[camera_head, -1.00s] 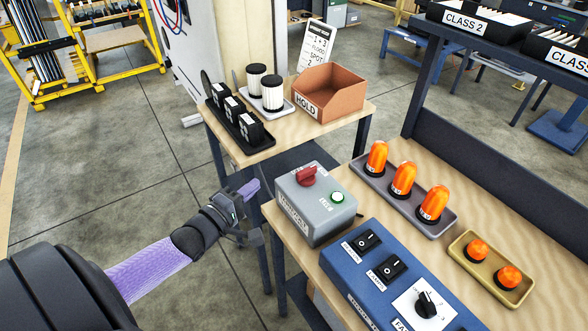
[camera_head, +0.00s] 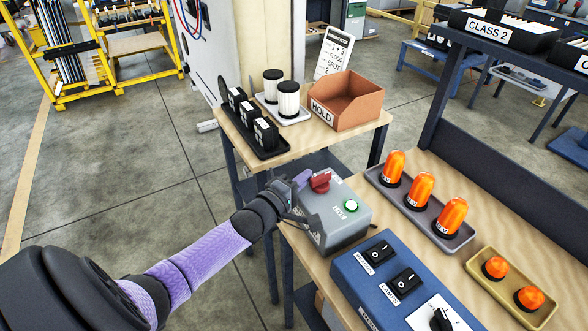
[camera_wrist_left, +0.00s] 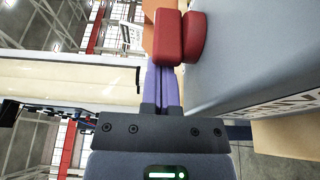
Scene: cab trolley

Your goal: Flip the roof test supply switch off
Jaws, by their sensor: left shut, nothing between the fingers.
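The grey supply box (camera_head: 340,225) stands on the wooden bench, with a red rotary switch (camera_head: 320,182) on its top and a green lamp (camera_head: 350,206) that looks lit. My left gripper (camera_head: 302,179) is shut and empty, its purple fingertips close beside the left side of the red switch. In the left wrist view, the shut fingers (camera_wrist_left: 166,88) point at the red switch handle (camera_wrist_left: 169,37), and their tips overlap its lower edge; I cannot tell whether they touch. The box side (camera_wrist_left: 245,55) fills the right of that view. My right gripper is not in view.
A blue panel (camera_head: 385,285) with black rocker switches and a knob stands in front of the box. A grey tray of orange beacons (camera_head: 400,205) lies to its right. The HOLD bin (camera_head: 345,100) and black-capped cylinders (camera_head: 289,100) stand on the table behind.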

